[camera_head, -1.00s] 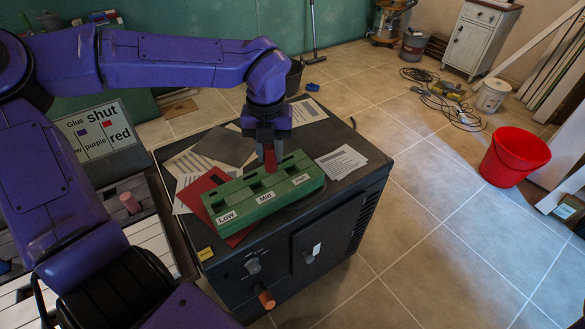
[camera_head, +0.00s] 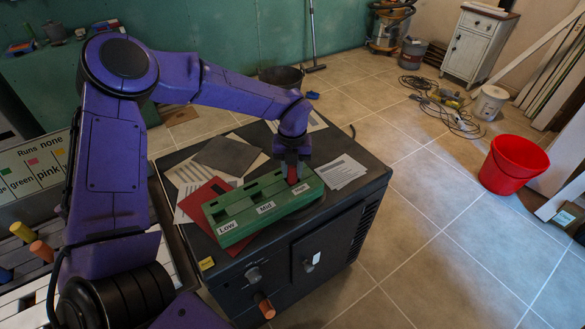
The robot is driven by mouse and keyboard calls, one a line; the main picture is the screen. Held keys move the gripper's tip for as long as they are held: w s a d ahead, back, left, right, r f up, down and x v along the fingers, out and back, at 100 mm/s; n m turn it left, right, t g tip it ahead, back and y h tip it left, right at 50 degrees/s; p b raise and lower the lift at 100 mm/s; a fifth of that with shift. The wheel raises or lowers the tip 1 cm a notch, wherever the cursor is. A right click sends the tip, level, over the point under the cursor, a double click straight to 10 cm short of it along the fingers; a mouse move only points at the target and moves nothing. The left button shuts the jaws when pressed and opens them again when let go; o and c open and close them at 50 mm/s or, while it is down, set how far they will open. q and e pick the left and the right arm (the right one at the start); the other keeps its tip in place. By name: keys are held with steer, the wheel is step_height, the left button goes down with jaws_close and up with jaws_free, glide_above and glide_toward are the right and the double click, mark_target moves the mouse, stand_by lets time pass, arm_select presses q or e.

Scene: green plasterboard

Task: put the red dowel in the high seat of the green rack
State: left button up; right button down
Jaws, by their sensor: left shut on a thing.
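The green rack (camera_head: 240,204) lies on top of a dark cabinet, with its seats labelled Low, Mid and High from left to right. My left gripper (camera_head: 291,163) is over the High end, pointing down and shut on the red dowel (camera_head: 292,175). The dowel is upright, and its lower end is at the High seat. I cannot tell how deep it sits, or whether it is only just above the seat. The Low and Mid seats look empty. My right gripper is not in view.
The dark cabinet (camera_head: 345,217) also bears a red sheet, a grey plate and papers around the rack. A board with yellow (camera_head: 22,231) and orange (camera_head: 41,250) pegs stands at the left. A red bucket (camera_head: 512,164) is on the open tiled floor at the right.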

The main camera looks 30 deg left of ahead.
arm_select(q)
steer(key=shift+f, duration=0.2)
steer(key=o, duration=1)
step_height(320, 180, up, 12)
steer(key=shift+r, duration=0.2)
